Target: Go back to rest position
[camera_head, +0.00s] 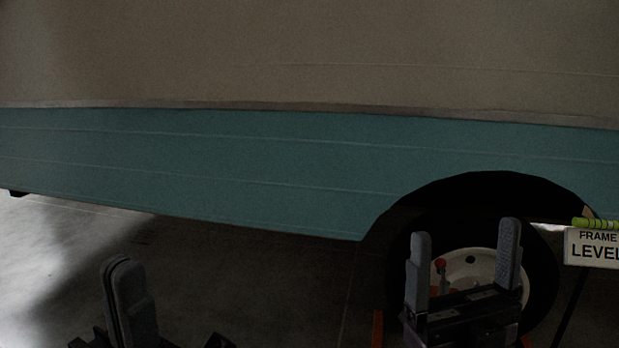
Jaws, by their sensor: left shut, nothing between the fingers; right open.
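My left gripper (130,290) is at the bottom left of the head view, with its grey fingers together and nothing between them. My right gripper (465,262) is at the bottom right, its two grey fingers upright and wide apart, with nothing held. The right gripper appears in front of the camper's wheel (480,266) and hides part of it. The arms behind both grippers are mostly cut off by the lower edge of the picture.
The camper's side, beige above and teal (220,165) below, spans the view. A sign (593,247) reading "FRAME LEVEL" stands at the right edge, with a yellow-green level (597,223) on top. Grey floor (60,250) is open at the lower left.

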